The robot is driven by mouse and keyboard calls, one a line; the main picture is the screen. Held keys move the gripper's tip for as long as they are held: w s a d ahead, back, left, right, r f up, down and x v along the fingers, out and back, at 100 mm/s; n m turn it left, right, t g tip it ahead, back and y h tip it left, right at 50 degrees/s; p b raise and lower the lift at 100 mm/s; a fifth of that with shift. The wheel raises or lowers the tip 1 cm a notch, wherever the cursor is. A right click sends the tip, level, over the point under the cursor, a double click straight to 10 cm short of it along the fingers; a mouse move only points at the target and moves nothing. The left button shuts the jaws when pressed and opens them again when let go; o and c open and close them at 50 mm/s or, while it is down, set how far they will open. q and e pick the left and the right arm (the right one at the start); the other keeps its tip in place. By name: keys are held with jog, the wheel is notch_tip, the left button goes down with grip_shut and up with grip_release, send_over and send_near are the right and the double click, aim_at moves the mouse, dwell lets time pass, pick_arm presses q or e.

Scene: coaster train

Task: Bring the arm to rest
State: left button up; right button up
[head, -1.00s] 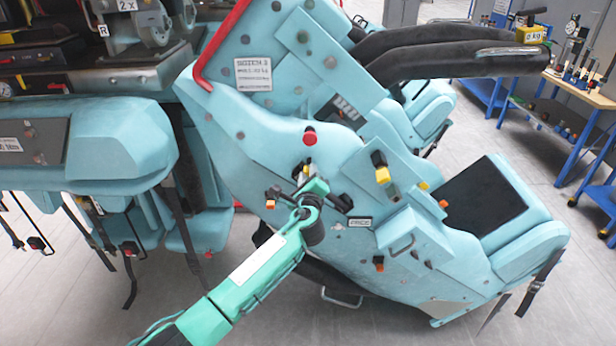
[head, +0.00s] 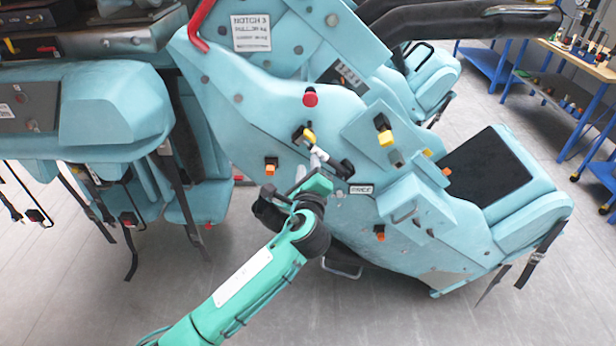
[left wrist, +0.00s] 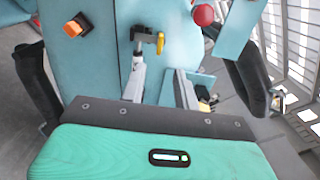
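My left arm, green with a black wrist, comes in from the bottom left of the head view. Its gripper (head: 309,168) is in front of the teal seat side panel (head: 260,130), just below a small yellow-tipped lever (head: 309,137). In the left wrist view the fingers (left wrist: 160,80) stand apart with nothing visible between them. The yellow-tipped lever (left wrist: 160,42) is beyond the fingertips; whether a finger touches its mount cannot be told. My right gripper is in neither view.
The panel bears a red knob (head: 310,99), an orange knob (head: 270,167), a yellow knob (head: 385,138) and a protruding box (head: 415,208). Dark straps (head: 128,225) hang at left. Blue workbenches (head: 590,120) stand far right. Grey floor (head: 120,310) is open at lower left.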

pick_arm(q)
jog(key=shift+s, duration=0.6)
jog(key=s+a+f+n+g, duration=0.2)
jog(key=a+f+n+g, duration=0.1)
jog(key=f, duration=1.1)
jog(key=s+a+f+n+g+b, duration=0.15)
jog(key=a+f, duration=0.25)
jog(key=f, duration=1)
jog(key=s+a+f+n+g, duration=0.3)
jog(key=f+n+g, duration=0.1)
jog(key=f, duration=0.9)
jog(key=s+a+f+n+g, duration=0.2)
jog(key=s+a+f+n, duration=0.1)
jog(key=s+f, duration=0.6)
jog(key=s+a+f+n+g, duration=0.2)
jog(key=s+a+f, duration=0.1)
jog(key=s+f, duration=0.55)
jog(key=s+a+f+n+g, duration=0.1)
jog(key=s+a+f+n, duration=0.2)
jog(key=s, duration=0.8)
jog(key=s+a+f+n+g, duration=0.2)
jog(key=s+f, duration=0.6)
jog(key=s, duration=0.4)
jog(key=s+a+f+n+g+b, duration=0.1)
jog(key=s+a+f+n, duration=0.3)
jog(key=s, duration=0.7)
jog(key=shift+s+a+f+n, duration=0.4)
jog(key=shift+f+n, duration=0.35)
jog(key=shift+f, duration=0.2)
